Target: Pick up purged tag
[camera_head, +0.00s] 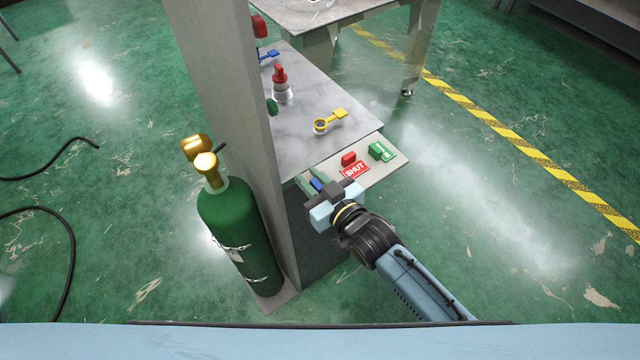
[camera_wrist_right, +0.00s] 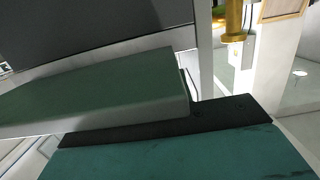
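No label in view reads as purged. On the pull-out shelf lie a red tag (camera_head: 354,168) marked SHUT with a red block on it, and a green tag (camera_head: 381,152) whose white lettering is too small to read. A small blue piece (camera_head: 317,184) shows between the fingertips of my right gripper (camera_head: 314,183); most of it is hidden. My left gripper is out of view.
A grey post (camera_head: 225,80) stands left of the shelf (camera_head: 395,165), with a green gas cylinder (camera_head: 238,225) beside it. The bench top (camera_head: 310,100) holds a red-capped valve (camera_head: 281,85) and a yellow-handled valve (camera_head: 328,122). The floor on the right is clear.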

